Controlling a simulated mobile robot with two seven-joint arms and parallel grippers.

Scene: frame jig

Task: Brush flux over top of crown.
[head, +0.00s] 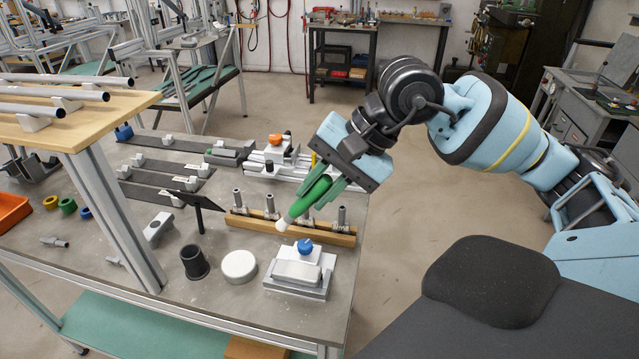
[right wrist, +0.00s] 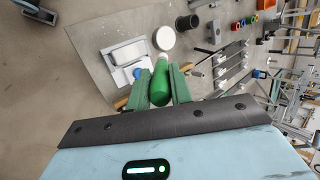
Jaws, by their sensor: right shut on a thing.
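My right gripper (head: 318,188) is shut on a green bottle-shaped flux tool with a white tip (head: 306,200). The tool is tilted, tip down and to the left, in the air over the bench. In the right wrist view the green tool (right wrist: 160,82) sits between the two green fingers (right wrist: 159,76). Below the tip is a light fixture block (head: 298,274) with a blue knob (head: 305,246). A wooden bar (head: 285,228) with several upright metal fittings stands behind it. I cannot tell which part is the crown. My left gripper is not in view.
A white round tin (head: 239,267) and a black cup (head: 194,262) stand left of the fixture. A dark angled plate (head: 199,204) stands behind them. A fixture with an orange knob (head: 275,139) is farther back. A wooden shelf (head: 75,115) overhangs the left side.

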